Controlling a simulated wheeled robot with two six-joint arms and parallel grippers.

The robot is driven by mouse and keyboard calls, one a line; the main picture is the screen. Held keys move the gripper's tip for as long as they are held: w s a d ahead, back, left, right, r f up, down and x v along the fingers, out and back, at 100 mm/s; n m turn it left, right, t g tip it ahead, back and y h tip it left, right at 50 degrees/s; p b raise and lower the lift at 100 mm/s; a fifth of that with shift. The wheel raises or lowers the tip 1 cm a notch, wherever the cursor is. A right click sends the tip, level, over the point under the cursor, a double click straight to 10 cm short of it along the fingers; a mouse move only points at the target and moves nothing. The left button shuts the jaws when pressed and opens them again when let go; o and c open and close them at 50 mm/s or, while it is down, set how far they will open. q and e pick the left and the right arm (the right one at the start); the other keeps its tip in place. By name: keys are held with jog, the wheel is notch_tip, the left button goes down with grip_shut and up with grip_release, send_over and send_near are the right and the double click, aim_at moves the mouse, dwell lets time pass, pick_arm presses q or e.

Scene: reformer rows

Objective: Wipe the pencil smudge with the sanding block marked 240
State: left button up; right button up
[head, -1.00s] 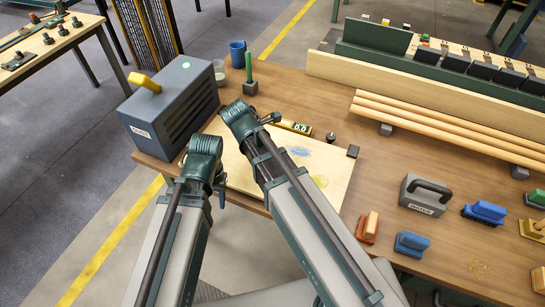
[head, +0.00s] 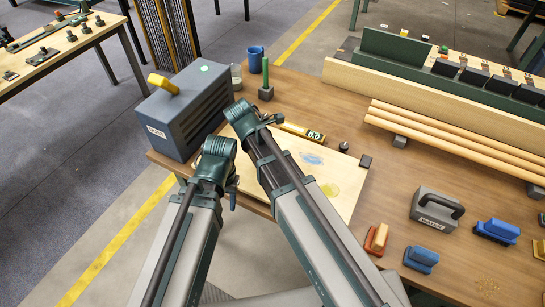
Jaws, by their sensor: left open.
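A pale board (head: 345,208) lies on the wooden bench, bearing a blue smear (head: 312,158) and a yellowish smear (head: 330,190). I cannot make out a grey pencil smudge; my arms cover part of the board. Block-like tools stand at the right: a red one with a wooden top (head: 377,239), a blue one (head: 420,259) and another blue one (head: 496,231). No number 240 is readable on any. My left gripper (head: 232,192) is small and mostly hidden behind its arm, open, near the board's left edge. My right gripper (head: 270,120) is partly hidden over the board's far side.
A grey-blue box with a yellow handle (head: 185,110) stands left of the board. A grey handled block (head: 436,209) sits at the right. Wooden strips (head: 450,140) lie at back right.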

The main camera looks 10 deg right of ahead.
jog(key=shift+r+p, duration=2.45)
jog(key=shift+r, duration=0.3)
notch_tip(320, 180, up, 3)
jog(key=p, duration=0.3)
jog(key=shift+r, duration=0.1)
